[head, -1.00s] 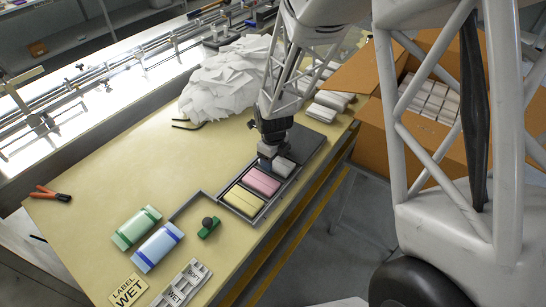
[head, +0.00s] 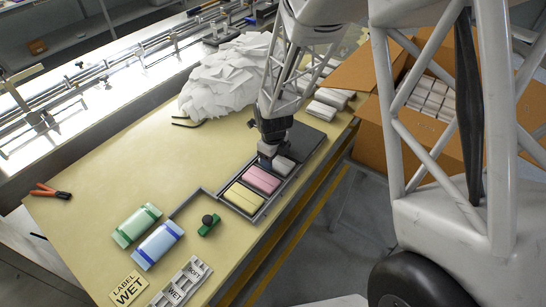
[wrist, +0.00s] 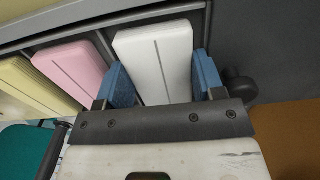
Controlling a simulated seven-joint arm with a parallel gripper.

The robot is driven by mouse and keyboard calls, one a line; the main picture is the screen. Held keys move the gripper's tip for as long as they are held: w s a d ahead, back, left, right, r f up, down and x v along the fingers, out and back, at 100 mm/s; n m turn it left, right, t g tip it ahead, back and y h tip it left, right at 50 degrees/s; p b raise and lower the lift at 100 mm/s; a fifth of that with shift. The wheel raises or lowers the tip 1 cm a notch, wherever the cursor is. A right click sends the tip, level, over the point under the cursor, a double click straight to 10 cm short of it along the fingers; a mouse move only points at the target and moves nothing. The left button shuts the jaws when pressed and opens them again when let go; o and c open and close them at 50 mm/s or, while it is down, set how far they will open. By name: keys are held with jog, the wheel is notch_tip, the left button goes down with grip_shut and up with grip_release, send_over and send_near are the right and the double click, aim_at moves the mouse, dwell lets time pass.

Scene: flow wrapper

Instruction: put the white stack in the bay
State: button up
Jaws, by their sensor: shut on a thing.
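The white stack (wrist: 156,62) is a white block with a dark line along its top. My gripper (wrist: 160,80) is shut on it, one blue finger on each side, in the wrist view. In the head view the white stack (head: 284,165) shows beside my gripper (head: 268,160), at the upper end of the grey tray (head: 252,217). It lies beside the pink stack (head: 262,179), with the tray's back wall behind it. I cannot tell whether it rests on the tray floor.
A yellow stack (head: 243,197) lies beyond the pink one. A green pack (head: 137,226) and a blue pack (head: 158,245) lie to the left. A green block with a dark knob (head: 209,224) is near the tray. A heap of white wrappers (head: 226,78) stands behind.

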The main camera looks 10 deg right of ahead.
dwell(0.3)
jog(key=o, duration=0.8)
jog(key=shift+c, duration=1.2)
jog(key=shift+r, duration=0.15)
jog(key=o, duration=0.3)
jog(key=shift+w+r, duration=0.1)
jog(key=shift+r, duration=1.2)
jog(key=shift+o, duration=0.2)
jog(key=shift+r, duration=2.55)
jog(key=shift+r, duration=0.1)
